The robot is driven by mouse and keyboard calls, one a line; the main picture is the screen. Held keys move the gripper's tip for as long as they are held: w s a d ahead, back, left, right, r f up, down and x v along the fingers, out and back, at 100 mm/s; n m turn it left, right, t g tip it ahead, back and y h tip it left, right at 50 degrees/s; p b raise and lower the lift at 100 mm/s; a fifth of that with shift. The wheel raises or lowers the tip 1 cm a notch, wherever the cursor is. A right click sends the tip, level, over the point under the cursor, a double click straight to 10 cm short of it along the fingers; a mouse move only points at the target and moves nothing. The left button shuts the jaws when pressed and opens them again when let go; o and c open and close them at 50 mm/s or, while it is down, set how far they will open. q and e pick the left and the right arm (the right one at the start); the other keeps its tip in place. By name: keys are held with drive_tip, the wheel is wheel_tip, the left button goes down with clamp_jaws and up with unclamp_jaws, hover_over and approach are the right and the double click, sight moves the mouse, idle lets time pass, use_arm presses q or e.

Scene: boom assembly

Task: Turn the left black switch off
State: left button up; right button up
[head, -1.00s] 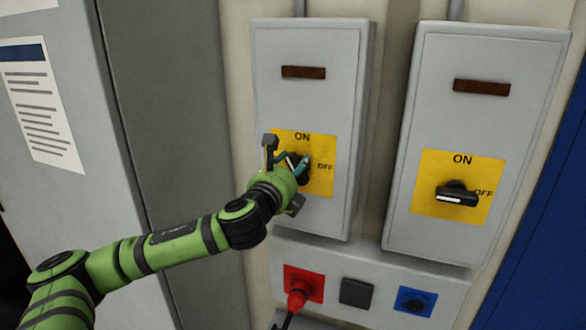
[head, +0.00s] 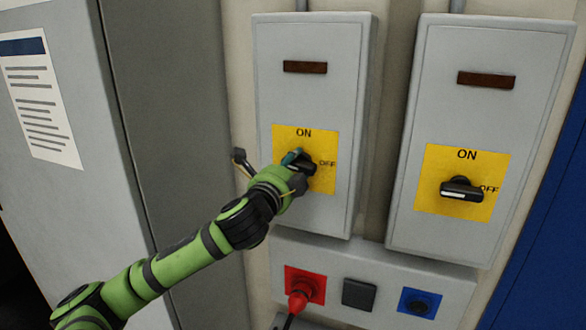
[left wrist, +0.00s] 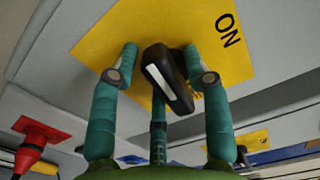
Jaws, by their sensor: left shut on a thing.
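The left black switch (head: 307,167) is on a yellow plate (head: 322,178) marked ON at the top and OFF at the right, on the left grey box. In the head view its handle looks roughly level, its right end toward OFF, and is partly hidden by my gripper. My left gripper (head: 294,164) is at the handle. In the left wrist view the black handle (left wrist: 162,80) with its white stripe lies between the teal fingers of the gripper (left wrist: 160,54), which is shut on it. My right gripper is not in view.
A second black switch (head: 461,190) on the right grey box (head: 485,120) lies level toward OFF. Below are a red plug (head: 301,290), a dark square cover (head: 359,293) and a blue socket (head: 417,302). A grey cabinet (head: 165,120) stands at the left.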

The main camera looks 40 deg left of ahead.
use_arm(q)
drive_tip(key=shift+r+n, duration=0.1)
drive_tip(key=shift+n, duration=0.7)
drive_tip(key=o, duration=0.8)
drive_tip(key=shift+o, duration=0.3)
drive_tip(key=v, duration=0.7)
drive_tip(key=shift+s, duration=0.25)
